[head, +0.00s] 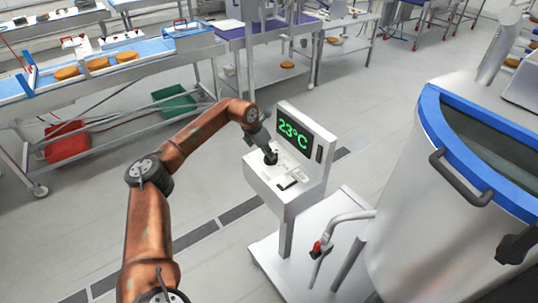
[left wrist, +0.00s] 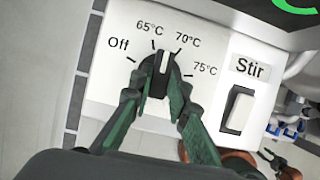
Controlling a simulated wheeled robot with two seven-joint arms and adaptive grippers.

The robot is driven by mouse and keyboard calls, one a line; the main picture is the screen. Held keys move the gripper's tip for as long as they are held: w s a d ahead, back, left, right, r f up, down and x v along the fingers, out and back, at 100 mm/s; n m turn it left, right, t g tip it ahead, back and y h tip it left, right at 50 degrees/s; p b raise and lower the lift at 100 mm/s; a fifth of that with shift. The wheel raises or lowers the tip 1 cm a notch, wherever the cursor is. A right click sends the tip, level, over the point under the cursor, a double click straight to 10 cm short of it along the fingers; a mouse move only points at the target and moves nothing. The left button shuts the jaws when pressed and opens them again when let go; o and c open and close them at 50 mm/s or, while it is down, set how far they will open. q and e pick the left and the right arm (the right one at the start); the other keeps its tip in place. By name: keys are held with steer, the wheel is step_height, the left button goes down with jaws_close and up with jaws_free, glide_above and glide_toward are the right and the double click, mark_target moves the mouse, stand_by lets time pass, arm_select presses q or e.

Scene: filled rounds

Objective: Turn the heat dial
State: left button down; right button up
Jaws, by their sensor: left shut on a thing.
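The heat dial (left wrist: 163,77) is a black round knob with a white pointer on a white panel, seen in the left wrist view. Labels Off, 65°C, 70°C and 75°C run around it. The pointer faces up, between the 65°C and 70°C labels. My left gripper (left wrist: 156,92) is shut on the dial, a green finger on each side. In the head view the left gripper (head: 270,155) reaches down onto the control box (head: 287,200) and hides the dial. The display (head: 293,133) reads 23°C in green.
A white Stir rocker switch (left wrist: 239,108) sits right of the dial. A large metal tank (head: 420,215) with a blue rim stands right of the control box. A lever with a red part (head: 316,249) is between them. Workbenches stand behind; open floor lies left.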

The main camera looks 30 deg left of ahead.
arm_select(q)
steer(key=m, duration=0.1)
steer(key=m+h, duration=0.1)
steer(key=m, duration=0.1)
steer(key=m+g+b, duration=0.1)
steer(key=shift+w+a+m+h, duration=0.2)
steer(key=shift+a+m+h, duration=0.05)
steer(key=shift+m+h, duration=0.05)
steer(key=m+b, duration=0.1)
steer(key=m, duration=0.1)
steer(key=m+g, duration=0.1)
steer(key=shift+w+f+m+h+b, duration=0.1)
steer(key=shift+w+m+h+b, duration=0.1)
steer(key=shift+m+h+b, duration=0.2)
steer(key=m+b, duration=0.1)
steer(key=m+g+b, duration=0.1)
steer(key=m+b, duration=0.1)
steer(key=shift+w+a+f+h+b, duration=0.1)
steer(key=shift+w+f+h+b, duration=0.05)
steer(key=shift+h+b, duration=0.15)
steer(key=shift+r+m+g+b, duration=0.25)
steer(key=shift+m+g+b, duration=0.35)
steer(key=shift+m+b, duration=0.85)
arm_select(e)
step_height(320, 180, down, 10)
steer(key=s, duration=0.2)
steer(key=shift+s, duration=0.4)
arm_select(q)
steer(key=shift+n, duration=0.25)
